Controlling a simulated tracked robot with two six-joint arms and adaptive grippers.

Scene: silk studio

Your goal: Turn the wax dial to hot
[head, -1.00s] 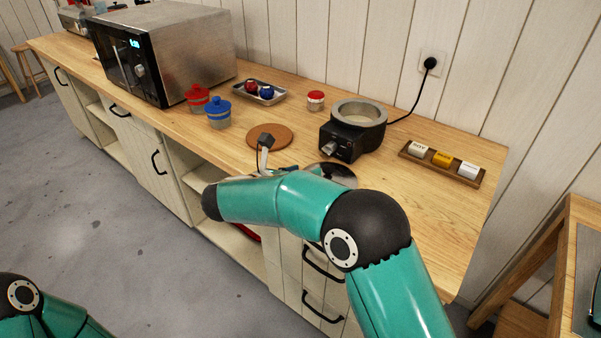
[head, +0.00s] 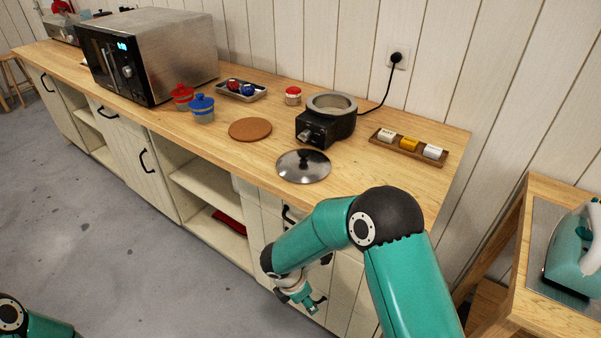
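The wax heater (head: 330,123) is a black box with a round grey metal pot on top, standing on the wooden counter. Its dial (head: 306,136) is a small grey knob on the front face, towards the lower left. The dial's markings are too small to read, so I cannot tell its setting. My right gripper (head: 300,298) hangs low in front of the drawer fronts, below the counter edge and well apart from the dial. It is small in view, and I see nothing held in it. My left gripper is out of view; only part of that arm shows at the lower left.
A metal lid (head: 303,167) lies on the counter in front of the heater, beside a cork mat (head: 250,129). Blocks sit on a wooden tray (head: 408,146) to the right. Red and blue jars (head: 202,109) stand left near the microwave (head: 150,55). A cord runs to the wall socket.

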